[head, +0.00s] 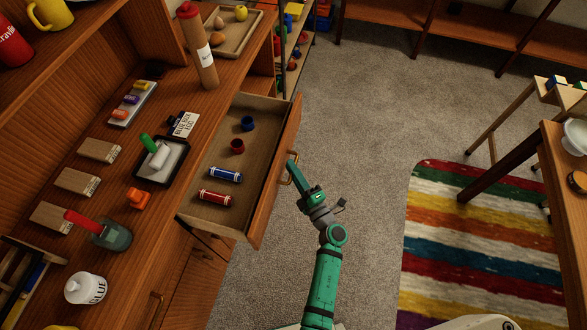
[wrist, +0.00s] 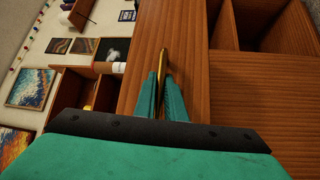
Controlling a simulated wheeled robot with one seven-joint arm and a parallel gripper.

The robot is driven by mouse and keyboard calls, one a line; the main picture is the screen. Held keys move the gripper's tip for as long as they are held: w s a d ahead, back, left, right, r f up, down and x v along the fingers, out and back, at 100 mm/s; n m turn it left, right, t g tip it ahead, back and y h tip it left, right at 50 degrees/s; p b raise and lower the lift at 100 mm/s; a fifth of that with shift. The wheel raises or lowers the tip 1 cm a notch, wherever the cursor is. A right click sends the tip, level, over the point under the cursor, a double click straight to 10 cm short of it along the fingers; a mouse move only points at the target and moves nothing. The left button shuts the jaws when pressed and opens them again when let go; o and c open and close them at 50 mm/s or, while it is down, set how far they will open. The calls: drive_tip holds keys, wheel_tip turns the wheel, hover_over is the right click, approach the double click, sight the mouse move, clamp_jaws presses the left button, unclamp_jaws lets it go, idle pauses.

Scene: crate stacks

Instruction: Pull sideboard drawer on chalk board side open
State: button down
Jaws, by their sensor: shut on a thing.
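The sideboard drawer (head: 272,192) stands pulled out from the wooden sideboard, with its inside showing in the head view. In it lie a blue ring-like piece, a red one, a blue cylinder and a red cylinder. My gripper (head: 291,170) is at the outer face of the drawer front, shut on its brass handle (head: 284,182). In the wrist view, the green fingers of my gripper (wrist: 162,88) close around the handle (wrist: 163,62) against the wooden front (wrist: 190,40). The fingers hide part of the handle. I cannot make out a chalk board.
The sideboard top (head: 150,215) holds a paint tray (head: 175,172), wooden blocks, a glue bottle (head: 86,288) and a tall brown bottle (head: 203,62). Bare carpet (head: 370,110) lies right of the drawer. A striped rug (head: 475,235) and a table (head: 560,180) stand further right.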

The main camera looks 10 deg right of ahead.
drive_tip(key=c, duration=2.1)
unclamp_jaws()
drive_tip(key=v, duration=1)
drive_tip(key=shift+s, duration=0.4)
drive_tip(key=shift+f, duration=0.1)
drive_tip(key=s+a+r+m+g+h, duration=0.1)
drive_tip(key=s+a+r+m, duration=0.3)
drive_tip(key=s, duration=0.4)
drive_tip(key=s+a+r+m+g+h, duration=0.1)
drive_tip(key=s+a+r+m, duration=0.3)
drive_tip(key=s+m, duration=0.4)
drive_tip(key=s+a+r+m+g+h, duration=0.1)
drive_tip(key=s+a+r+m+h, duration=0.2)
drive_tip(key=s+a+m, duration=0.3)
drive_tip(key=s+r+m, duration=0.1)
drive_tip(key=s, duration=0.2)
drive_tip(key=shift+a+r+m, duration=0.3)
drive_tip(key=shift+a+r, duration=0.1)
